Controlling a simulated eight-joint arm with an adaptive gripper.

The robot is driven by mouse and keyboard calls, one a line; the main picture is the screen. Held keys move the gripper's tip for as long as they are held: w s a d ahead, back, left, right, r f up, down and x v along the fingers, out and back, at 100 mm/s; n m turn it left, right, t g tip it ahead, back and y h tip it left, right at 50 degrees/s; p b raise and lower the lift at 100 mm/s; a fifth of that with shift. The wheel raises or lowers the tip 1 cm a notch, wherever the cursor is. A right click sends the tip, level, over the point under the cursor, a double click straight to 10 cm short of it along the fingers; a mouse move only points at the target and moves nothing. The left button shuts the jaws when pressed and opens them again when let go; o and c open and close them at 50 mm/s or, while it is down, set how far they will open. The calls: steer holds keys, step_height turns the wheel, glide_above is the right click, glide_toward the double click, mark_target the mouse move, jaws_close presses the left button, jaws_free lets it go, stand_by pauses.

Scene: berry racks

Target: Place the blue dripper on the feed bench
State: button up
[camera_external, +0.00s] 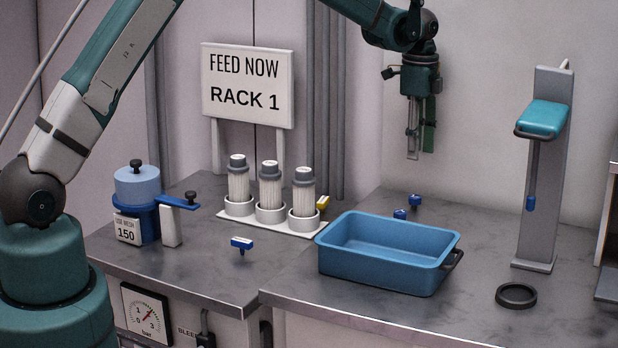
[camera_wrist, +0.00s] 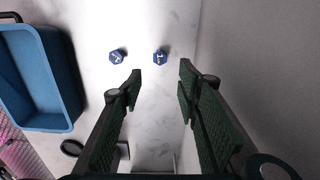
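Two small blue drippers stand on the grey right-hand bench (camera_external: 470,285) behind the tray, a nearer one (camera_external: 400,213) and a farther one (camera_external: 414,200). From above, in the wrist view, they are blue knobs with white marks, left (camera_wrist: 117,56) and right (camera_wrist: 160,56); the right mark looks like a 1. A third blue dripper-like piece (camera_external: 241,243) stands on the left bench (camera_external: 200,262). My gripper (camera_external: 420,155) hangs pointing down above the right-hand bench, open and empty. In the wrist view its fingers (camera_wrist: 160,72) are apart, with the knobs beyond the tips. No bench is labelled as feed bench.
A blue tray (camera_external: 385,268) stands in front of the drippers. Several filter cartridges in a white rack (camera_external: 262,222) and a "FEED NOW RACK 1" sign (camera_external: 247,86) are left. A grey stand (camera_external: 540,180) and black ring (camera_external: 516,296) are right.

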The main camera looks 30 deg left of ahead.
stand_by(0.5)
steer(key=s+a+r+n+t, duration=0.3)
steer(key=s+a+r+n, duration=0.5)
steer(key=s+a+r, duration=1.2)
steer(key=s+a+r+n+t, duration=0.1)
steer(key=s+a+r+n, duration=0.1)
steer(key=s+a, duration=0.45)
steer(key=s+a+r+n+t, duration=0.1)
steer(key=s+a+r+n, duration=0.15)
steer(key=s+a, duration=0.35)
steer(key=s+a+f+n+t, duration=0.1)
steer(key=s+a+f+n, duration=0.1)
steer(key=s, duration=0.6)
steer(key=s+a+f+n+t, duration=0.1)
steer(key=s+a+f+n, duration=0.2)
steer(key=s, duration=0.4)
steer(key=shift+s+a+f, duration=0.25)
steer(key=shift+s+f, duration=0.1)
steer(key=shift+f, duration=0.3)
